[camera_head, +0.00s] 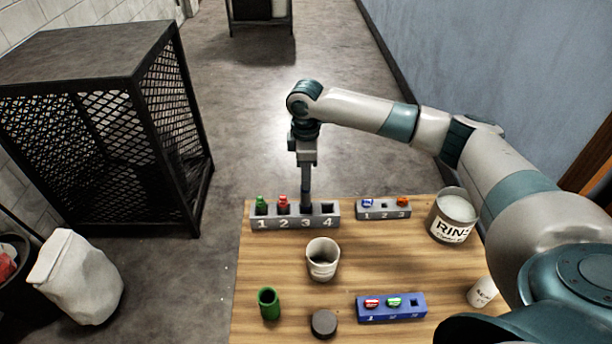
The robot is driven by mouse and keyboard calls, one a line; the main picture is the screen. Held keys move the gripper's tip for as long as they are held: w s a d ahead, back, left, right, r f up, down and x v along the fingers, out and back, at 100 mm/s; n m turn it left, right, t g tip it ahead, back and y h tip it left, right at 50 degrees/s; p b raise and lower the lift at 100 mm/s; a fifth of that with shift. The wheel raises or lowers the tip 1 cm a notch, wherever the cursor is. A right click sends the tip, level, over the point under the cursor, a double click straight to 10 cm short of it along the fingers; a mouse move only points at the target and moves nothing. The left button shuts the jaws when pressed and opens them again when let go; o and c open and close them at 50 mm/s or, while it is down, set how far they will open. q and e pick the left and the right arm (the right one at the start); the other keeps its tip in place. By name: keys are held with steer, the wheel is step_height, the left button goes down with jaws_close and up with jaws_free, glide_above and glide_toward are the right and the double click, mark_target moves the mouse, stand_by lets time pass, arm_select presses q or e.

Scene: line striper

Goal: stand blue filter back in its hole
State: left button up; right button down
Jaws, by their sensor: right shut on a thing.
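A long grey rack (263,223) with holes numbered 1 to 4 stands at the back edge of the wooden table. A green-topped piece (261,202) is in hole 1 and a red-topped piece (282,202) is in hole 2. Hole 4 shows dark and empty. My right gripper (306,190) points straight down at hole 3 and is shut on a narrow thing, most likely the blue filter. Its colour and lower end are hard to make out, and I cannot tell how deep it sits. My left gripper is not in view.
A small grey rack (383,214) holds blue and orange pieces. A blue rack (391,310) holds red and green pieces. A white cup (322,262), green tube (268,303), dark round piece (323,323) and RINSE tub (453,216) stand on the table (350,240).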

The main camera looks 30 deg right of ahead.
mark_target(306, 192)
steer(key=shift+f, duration=3.05)
stand_by(1.8)
steer(key=c, duration=1.3)
jaws_free()
steer(key=shift+r, duration=0.1)
steer(key=shift+r+p, duration=1.3)
steer(key=shift+p, duration=0.25)
steer(key=shift+r, duration=2.15)
steer(key=shift+s, duration=0.1)
